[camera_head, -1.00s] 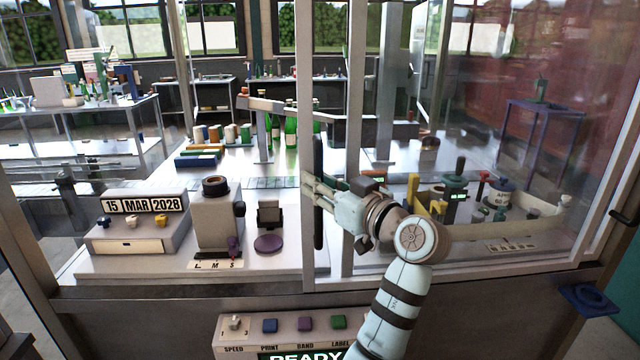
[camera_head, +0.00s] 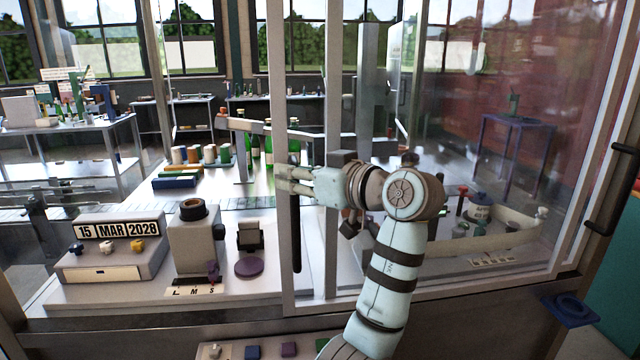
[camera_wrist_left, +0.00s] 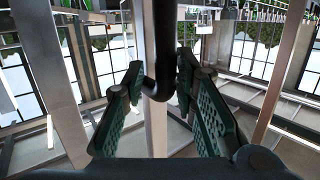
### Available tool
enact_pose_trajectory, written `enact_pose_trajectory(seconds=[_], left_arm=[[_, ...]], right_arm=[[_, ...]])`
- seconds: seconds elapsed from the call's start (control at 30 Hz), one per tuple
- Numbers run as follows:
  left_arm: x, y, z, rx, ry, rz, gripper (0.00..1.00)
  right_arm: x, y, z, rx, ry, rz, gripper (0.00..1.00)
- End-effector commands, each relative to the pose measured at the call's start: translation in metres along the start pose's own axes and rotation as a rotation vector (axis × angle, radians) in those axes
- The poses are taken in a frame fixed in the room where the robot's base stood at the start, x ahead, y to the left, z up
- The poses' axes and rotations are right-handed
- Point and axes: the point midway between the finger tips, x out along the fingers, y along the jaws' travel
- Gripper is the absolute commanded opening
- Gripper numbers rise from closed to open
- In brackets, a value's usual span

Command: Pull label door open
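The label door is a clear panel in a pale metal frame (camera_head: 283,110) at the machine's front. A dark upright handle (camera_head: 296,245) sits on its left side, with its upper part hidden behind my gripper. My left gripper (camera_head: 288,181) is at the handle, its arm rising from below right. In the left wrist view, the black handle (camera_wrist_left: 164,40) passes between the two green-padded fingers (camera_wrist_left: 160,88). The fingers are apart, with gaps showing beside the bar, so I see no clear grip. My right gripper is not in view.
Left of the door are a date block (camera_head: 115,232), a grey unit with a black knob (camera_head: 193,210) and a purple disc (camera_head: 249,267). Bottles (camera_head: 268,150) stand behind. Another dark handle (camera_head: 612,190) is at the far right. A button panel (camera_head: 230,351) is below.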

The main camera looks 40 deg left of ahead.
Motion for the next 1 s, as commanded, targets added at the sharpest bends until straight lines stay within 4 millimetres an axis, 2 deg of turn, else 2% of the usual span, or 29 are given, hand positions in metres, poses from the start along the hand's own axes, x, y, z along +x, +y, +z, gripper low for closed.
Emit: enact_pose_trajectory(seconds=[0.03, 0.73, 1.0], left_arm=[[-0.005, -0.001, -0.004, -0.010, 0.010, 0.003, 0.23], [-0.078, -0.002, 0.012, 0.001, 0.002, 0.008, 0.23], [-0.086, 0.000, 0.019, -0.001, 0.001, 0.007, 0.23]], right_arm=[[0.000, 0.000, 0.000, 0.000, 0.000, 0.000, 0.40], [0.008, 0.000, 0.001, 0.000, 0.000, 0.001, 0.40], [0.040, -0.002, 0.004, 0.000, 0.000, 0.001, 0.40]])
